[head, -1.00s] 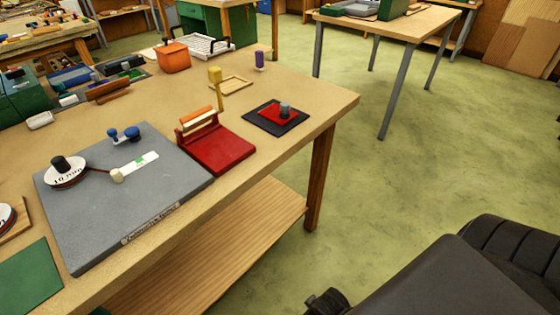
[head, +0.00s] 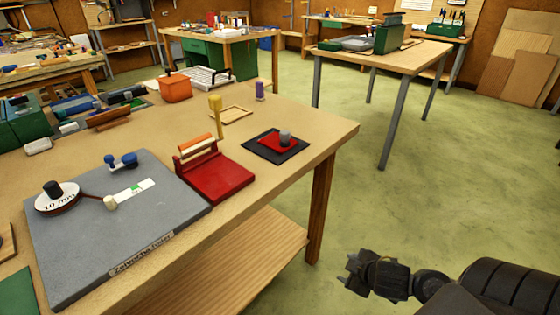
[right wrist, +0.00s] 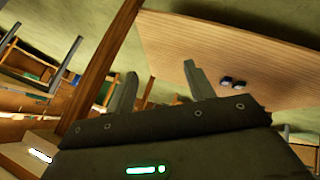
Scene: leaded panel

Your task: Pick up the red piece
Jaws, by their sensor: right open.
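A small red piece (head: 277,143) lies on a dark square mat (head: 262,147) near the right end of the workbench. A grey cylindrical knob (head: 285,137) stands on the red piece. My right gripper (head: 352,275) is low at the lower right of the head view, beyond the bench edge over the floor, well apart from the red piece. In the right wrist view its two fingers (right wrist: 160,82) are spread with nothing between them. My left gripper is not in view.
A red tool with an orange-topped handle (head: 222,177) stands left of the mat. A grey slab (head: 85,245), a yellow-handled tool (head: 216,105) and a purple piece (head: 260,91) are also on the bench (head: 310,120). Green floor lies open to the right.

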